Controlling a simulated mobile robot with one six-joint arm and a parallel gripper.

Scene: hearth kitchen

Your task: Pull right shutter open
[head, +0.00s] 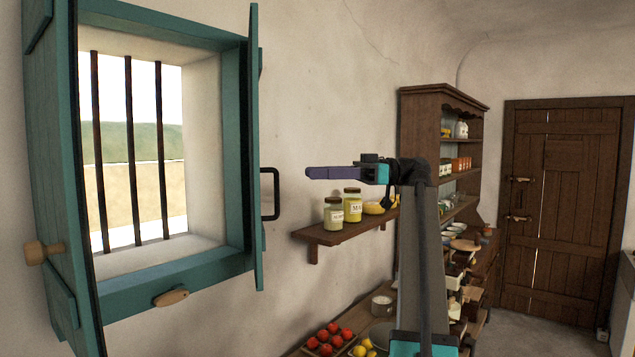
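The right shutter (254,150) is a teal panel at the right side of the barred window. It shows almost edge-on, swung out from the window opening. A black bar handle (276,194) sticks out from its right side. My gripper (312,173) has purple fingers that point left, toward the shutter. It is to the right of the handle and a little higher in the picture, with wall visible between them. Its fingers overlap from this side, so I cannot tell whether they are open. The left shutter (52,150) also stands open, with a wooden knob.
A wall shelf (340,232) with jars and a yellow bowl is behind and below my gripper. Crates of tomatoes (328,340) and lemons are at the bottom. A dark cupboard (418,115) and a plank door (560,220) stand farther right. Bare wall lies between window and shelf.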

